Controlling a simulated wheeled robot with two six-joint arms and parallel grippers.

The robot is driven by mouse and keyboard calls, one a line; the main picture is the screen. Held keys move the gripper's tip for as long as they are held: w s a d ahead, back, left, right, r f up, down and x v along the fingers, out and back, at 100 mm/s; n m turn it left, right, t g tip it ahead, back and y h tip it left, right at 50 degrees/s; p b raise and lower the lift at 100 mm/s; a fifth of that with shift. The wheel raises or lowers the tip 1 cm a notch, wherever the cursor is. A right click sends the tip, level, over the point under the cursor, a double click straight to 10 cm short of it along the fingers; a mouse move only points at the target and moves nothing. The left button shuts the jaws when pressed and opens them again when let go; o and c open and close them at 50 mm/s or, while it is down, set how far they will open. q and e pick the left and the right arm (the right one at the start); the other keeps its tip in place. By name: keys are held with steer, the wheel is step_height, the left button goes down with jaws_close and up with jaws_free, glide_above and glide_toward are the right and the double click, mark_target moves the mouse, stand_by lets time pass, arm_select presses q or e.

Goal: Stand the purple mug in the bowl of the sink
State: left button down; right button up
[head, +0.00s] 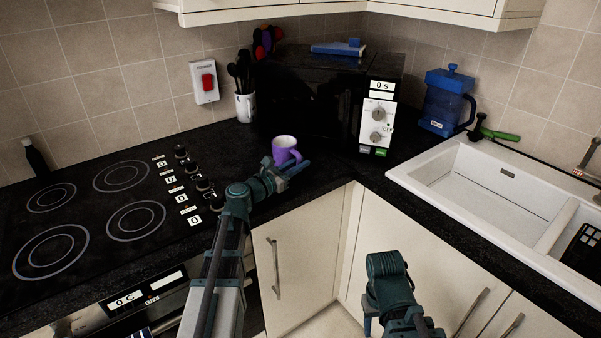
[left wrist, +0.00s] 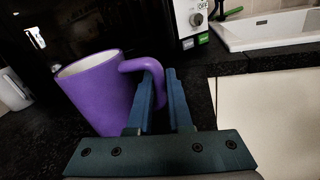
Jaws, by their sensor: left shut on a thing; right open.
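The purple mug (head: 284,148) is upright at the corner of the black worktop, in front of the microwave. It also shows in the left wrist view (left wrist: 98,92), with its handle on the right side. My left gripper (head: 291,170) is shut on the mug's handle; its blue fingers also show in the left wrist view (left wrist: 162,88). I cannot tell whether the mug's base touches the worktop. The white sink (head: 480,188) is at the right of the head view, with its main bowl empty. My right gripper (head: 369,324) is low in front of the cupboards, open, mostly hidden by its arm.
A black microwave (head: 315,100) stands behind the mug. A blue cafetiere (head: 447,100) and a green-handled tool (head: 497,134) are near the sink's back edge. A utensil pot (head: 245,106) and a hob (head: 100,210) are left. The worktop between mug and sink is clear.

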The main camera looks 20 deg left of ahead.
arm_select(q)
steer(key=shift+f, duration=0.65)
steer(key=shift+r, duration=0.15)
steer(key=c, duration=0.8)
jaws_free()
steer(key=shift+c, duration=0.2)
steer(key=shift+r, duration=0.15)
steer(key=v, duration=1.2)
steer(key=shift+s+d, duration=0.1)
